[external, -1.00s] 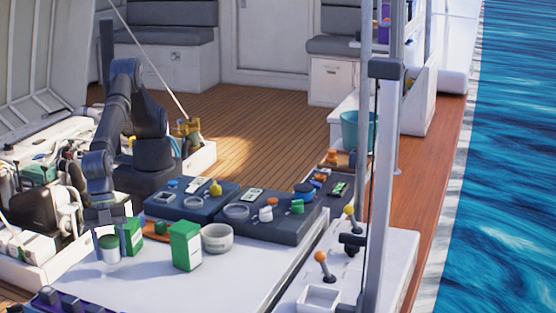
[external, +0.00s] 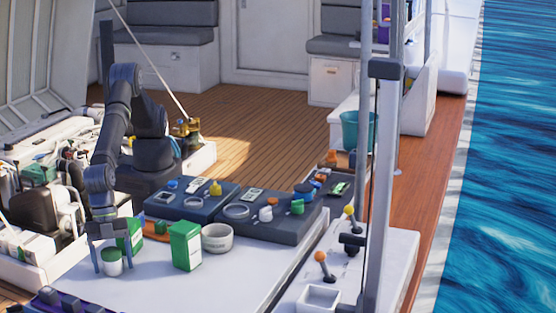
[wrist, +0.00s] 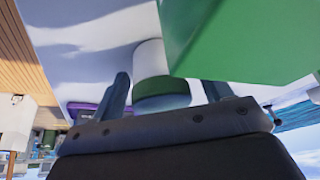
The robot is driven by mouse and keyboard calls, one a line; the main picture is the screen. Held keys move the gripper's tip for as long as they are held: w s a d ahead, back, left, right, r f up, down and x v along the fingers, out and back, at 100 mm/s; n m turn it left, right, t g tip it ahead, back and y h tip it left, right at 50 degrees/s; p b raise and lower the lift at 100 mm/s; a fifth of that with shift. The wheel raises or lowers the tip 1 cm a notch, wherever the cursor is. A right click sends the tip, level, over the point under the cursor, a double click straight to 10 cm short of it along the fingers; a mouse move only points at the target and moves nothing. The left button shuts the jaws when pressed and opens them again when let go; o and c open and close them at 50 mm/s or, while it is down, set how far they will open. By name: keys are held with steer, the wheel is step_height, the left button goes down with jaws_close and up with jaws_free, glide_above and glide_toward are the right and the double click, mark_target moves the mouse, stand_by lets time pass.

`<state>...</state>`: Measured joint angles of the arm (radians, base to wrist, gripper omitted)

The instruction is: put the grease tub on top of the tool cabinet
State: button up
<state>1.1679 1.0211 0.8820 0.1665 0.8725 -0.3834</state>
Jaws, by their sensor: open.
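A small white tub with a green lid, which I take as the grease tub (external: 112,268), stands upright on a broad white top (external: 200,288). This may be the tool cabinet's top, but I cannot tell for sure. My gripper (external: 113,264) points down over the tub, open, with one finger on each side. In the wrist view the tub (wrist: 150,58) shows between the spread fingers (wrist: 166,84), its green lid nearest the palm. There is a visible gap at the left finger; the right side is partly covered by a green box.
A green box (external: 185,246) and a pale bowl (external: 217,238) stand to the right. Another green box (external: 136,236) is close behind my gripper and looms large in the wrist view (wrist: 240,40). Dark trays (external: 270,225) with small parts lie behind. The front middle is clear.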

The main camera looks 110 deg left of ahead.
mark_target(111, 252)
steer(key=v, duration=1.2)
steer(key=shift+r, duration=0.15)
steer(key=x, duration=1.2)
steer(key=shift+f, duration=0.35)
step_height(111, 252, up, 3)
steer(key=shift+f, duration=0.1)
steer(key=shift+r, duration=0.65)
steer(key=shift+f, duration=0.1)
